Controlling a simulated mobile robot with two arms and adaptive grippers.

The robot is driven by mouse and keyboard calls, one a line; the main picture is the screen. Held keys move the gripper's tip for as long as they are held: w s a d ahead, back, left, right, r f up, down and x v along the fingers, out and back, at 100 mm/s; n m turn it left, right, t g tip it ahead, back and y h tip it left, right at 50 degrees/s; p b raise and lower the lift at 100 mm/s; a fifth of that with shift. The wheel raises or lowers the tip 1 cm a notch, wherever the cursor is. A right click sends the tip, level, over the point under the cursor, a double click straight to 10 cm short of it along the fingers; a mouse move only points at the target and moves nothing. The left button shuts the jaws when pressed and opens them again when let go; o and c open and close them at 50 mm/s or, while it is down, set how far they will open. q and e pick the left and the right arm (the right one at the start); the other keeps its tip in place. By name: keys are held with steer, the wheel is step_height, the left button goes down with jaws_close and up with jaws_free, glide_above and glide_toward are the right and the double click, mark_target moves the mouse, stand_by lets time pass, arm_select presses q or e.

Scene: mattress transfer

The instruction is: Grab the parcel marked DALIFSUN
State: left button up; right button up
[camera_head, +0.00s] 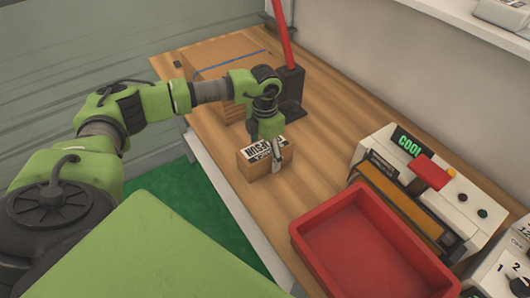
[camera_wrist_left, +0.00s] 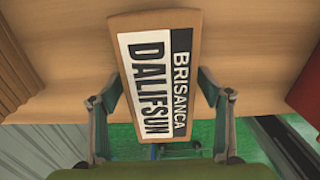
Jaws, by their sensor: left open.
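The parcel marked DALIFSUN (camera_head: 250,165) is a small brown box on the wooden table near its front left edge. Its label also reads BRISANCA and shows large in the left wrist view (camera_wrist_left: 152,85). My left gripper (camera_head: 270,158) is at the parcel from above in the head view. In the left wrist view, its two fingers (camera_wrist_left: 160,110) stand open on either side of the parcel. I cannot tell whether the fingers touch its sides. My right gripper does not show.
A larger cardboard box (camera_head: 215,58) and a red post on a black base (camera_head: 291,90) stand behind the parcel. A red tray (camera_head: 330,285) lies at the front right. A white machine with a COOL display (camera_head: 408,140) stands beyond the tray. Bare wood lies between parcel and machine.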

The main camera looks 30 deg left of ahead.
arm_select(q)
steer(key=shift+f, duration=0.25)
steer(key=c, duration=1.5)
steer(key=shift+w, duration=0.1)
steer(key=shift+c, duration=0.3)
steer(key=shift+r, duration=0.15)
